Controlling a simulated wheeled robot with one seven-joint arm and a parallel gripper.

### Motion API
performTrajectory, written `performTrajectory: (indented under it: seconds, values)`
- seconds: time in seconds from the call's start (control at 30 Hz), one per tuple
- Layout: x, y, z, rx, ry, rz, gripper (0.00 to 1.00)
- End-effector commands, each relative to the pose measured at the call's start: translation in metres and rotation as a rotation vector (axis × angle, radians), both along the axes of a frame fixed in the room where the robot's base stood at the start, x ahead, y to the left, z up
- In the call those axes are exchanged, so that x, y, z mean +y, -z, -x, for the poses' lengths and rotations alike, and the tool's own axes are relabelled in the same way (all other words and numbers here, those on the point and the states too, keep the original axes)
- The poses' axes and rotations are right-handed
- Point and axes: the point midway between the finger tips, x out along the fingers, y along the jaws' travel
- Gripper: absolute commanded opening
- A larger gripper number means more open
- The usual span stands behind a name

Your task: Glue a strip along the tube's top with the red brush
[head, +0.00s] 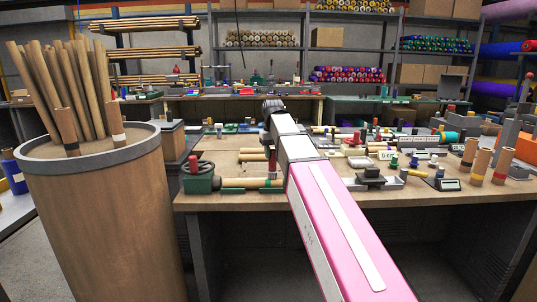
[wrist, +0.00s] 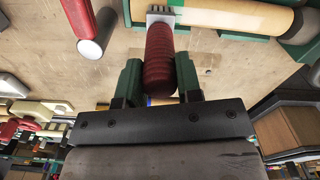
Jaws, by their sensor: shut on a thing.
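My gripper (wrist: 158,72) has dark green fingers. In the wrist view it is shut on the red brush (wrist: 159,58), around its ribbed red handle. The brush's pale metal head (wrist: 160,17) points to the top of the picture and overlaps the left end of a tan tube (wrist: 235,16). I cannot tell whether it touches the tube. The tube lies in green supports (wrist: 297,30). In the head view, a tan tube (head: 252,183) lies along the bench's front by a green clamp (head: 200,178) with a handwheel.
A red cylinder with a white end (wrist: 90,45) lies left of the brush in the wrist view. The bench (head: 240,202) holds many small tools and rolls on its right. A large drum (head: 100,220) of tubes stands at the left.

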Motion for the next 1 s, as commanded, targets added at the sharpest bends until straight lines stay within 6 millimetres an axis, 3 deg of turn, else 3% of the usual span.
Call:
performTrajectory:
  seconds: [0.43, 1.0]
  values:
    - [-0.003, 0.0, 0.0, 0.0, 0.0, 0.0, 0.09]
    - [-0.033, 0.002, 0.001, 0.0, 0.0, 0.0, 0.09]
